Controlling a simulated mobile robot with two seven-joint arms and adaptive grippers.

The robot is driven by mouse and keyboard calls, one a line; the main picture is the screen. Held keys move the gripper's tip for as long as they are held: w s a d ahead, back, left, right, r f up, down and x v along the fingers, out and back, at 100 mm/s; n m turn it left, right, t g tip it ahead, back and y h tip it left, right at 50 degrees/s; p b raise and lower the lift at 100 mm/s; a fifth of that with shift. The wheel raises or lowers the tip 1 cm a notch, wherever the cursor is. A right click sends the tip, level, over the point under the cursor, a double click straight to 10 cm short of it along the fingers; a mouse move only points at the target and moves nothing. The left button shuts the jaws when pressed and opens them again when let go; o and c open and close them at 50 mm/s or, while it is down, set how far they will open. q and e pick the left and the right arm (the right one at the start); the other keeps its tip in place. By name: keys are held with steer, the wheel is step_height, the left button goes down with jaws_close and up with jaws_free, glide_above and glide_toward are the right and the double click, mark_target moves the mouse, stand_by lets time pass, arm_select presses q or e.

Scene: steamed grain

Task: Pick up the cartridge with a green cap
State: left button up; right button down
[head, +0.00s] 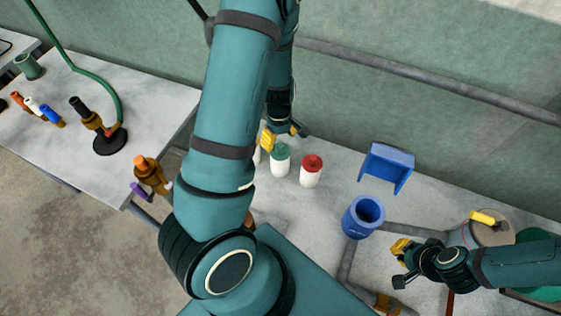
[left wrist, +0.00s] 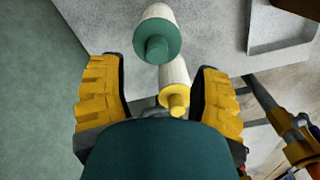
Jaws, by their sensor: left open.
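The white cartridge with a green cap (head: 280,153) stands upright on the table below my left gripper (head: 284,137). In the left wrist view its green cap (left wrist: 157,40) lies just beyond the fingertips of my left gripper (left wrist: 156,72), slightly left of the middle of the gap. My left gripper is open and empty. A white cartridge with a yellow cap (left wrist: 175,97) shows between the fingers in that view; in the head view it is mostly hidden by my left arm. My right gripper (head: 401,264) is open and empty at the right, by the blue cup.
A red-capped white cartridge (head: 311,170) stands right of the green-capped one. A blue holder (head: 387,167) and a blue cup (head: 362,217) stand further right. A wall (head: 400,110) rises behind. A second table (head: 75,145) at the left carries torch-like tools.

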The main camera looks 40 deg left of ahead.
mark_target(280, 145)
arm_select(q)
steer(key=shift+w+f+b, duration=0.2)
steer(key=shift+f+b, duration=0.25)
steer(key=shift+f, duration=3.05)
jaws_close()
